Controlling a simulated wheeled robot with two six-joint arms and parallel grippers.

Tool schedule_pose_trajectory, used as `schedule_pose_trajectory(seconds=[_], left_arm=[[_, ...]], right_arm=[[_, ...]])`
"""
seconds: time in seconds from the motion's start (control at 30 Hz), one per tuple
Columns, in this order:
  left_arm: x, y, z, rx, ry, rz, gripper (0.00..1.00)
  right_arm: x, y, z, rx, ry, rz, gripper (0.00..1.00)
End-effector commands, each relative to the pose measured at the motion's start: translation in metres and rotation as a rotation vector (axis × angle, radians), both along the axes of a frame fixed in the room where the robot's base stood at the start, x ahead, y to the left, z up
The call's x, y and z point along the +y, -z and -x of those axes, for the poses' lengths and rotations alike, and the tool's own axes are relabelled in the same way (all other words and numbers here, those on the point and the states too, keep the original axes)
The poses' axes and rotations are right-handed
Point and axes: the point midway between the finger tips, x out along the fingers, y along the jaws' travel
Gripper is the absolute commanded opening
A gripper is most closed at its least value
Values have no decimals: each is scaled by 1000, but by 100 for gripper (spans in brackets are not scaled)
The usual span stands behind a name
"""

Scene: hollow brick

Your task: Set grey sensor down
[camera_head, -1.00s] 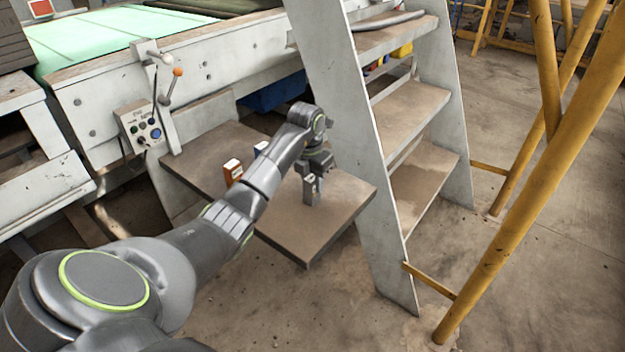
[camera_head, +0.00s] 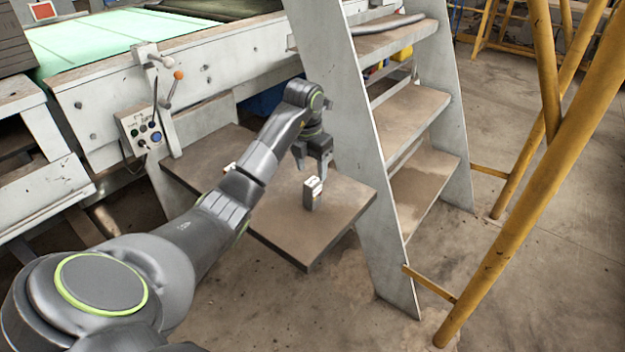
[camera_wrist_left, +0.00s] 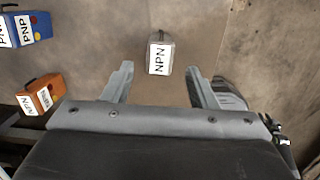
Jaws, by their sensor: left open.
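The grey sensor (camera_head: 310,194) stands upright on the brown board (camera_head: 285,232), near its front right part. In the left wrist view the grey sensor (camera_wrist_left: 164,58) shows a white NPN label and sits just beyond the fingertips, between their lines. My left gripper (camera_head: 312,164) is open and empty, above and behind the sensor, apart from it. Its two spread fingers also show in the left wrist view (camera_wrist_left: 158,78). My right gripper is not in view.
In the left wrist view a blue sensor (camera_wrist_left: 36,26) with a PNP label and an orange sensor (camera_wrist_left: 41,96) stand at the left. A grey ladder (camera_head: 370,150) rises close to the board's right side. A control box (camera_head: 141,128) is at the left.

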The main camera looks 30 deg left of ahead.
Motion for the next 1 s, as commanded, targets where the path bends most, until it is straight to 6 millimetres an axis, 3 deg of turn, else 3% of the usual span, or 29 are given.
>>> schedule_pose_trajectory(seconds=[0.03, 0.4, 1.0], left_arm=[[1, -17, 1, -5, 1, -3, 52], [1, -52, 6, 1, -1, 0, 52], [1, -57, 7, 1, -1, 0, 52]], right_arm=[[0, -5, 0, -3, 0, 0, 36], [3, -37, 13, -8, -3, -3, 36], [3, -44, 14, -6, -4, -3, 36]])
